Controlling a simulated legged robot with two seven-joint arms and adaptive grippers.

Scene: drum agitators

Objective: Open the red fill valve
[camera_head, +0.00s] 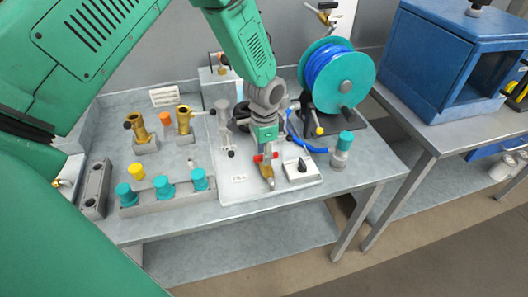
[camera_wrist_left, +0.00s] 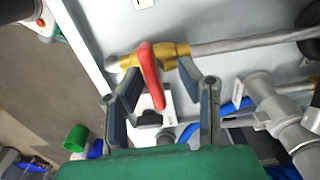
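The red fill valve shows in the left wrist view as a red lever (camera_wrist_left: 151,76) on a brass body (camera_wrist_left: 172,52), joined to a grey pipe. In the head view its brass part (camera_head: 267,172) shows just below my left gripper (camera_head: 266,156), with small red patches by the fingers. In the left wrist view my left gripper (camera_wrist_left: 160,72) is open, its two fingers on either side of the lever with gaps. Contact with the valve body cannot be told. My right gripper is not in view.
A plate with a FILL label (camera_head: 238,178) and a black knob box (camera_head: 298,168) lie by the valve. A teal-and-blue hose reel (camera_head: 337,76) stands behind right. Teal-capped fittings (camera_head: 163,187) and brass valves (camera_head: 140,127) stand left. A blue cabinet (camera_head: 440,55) is far right.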

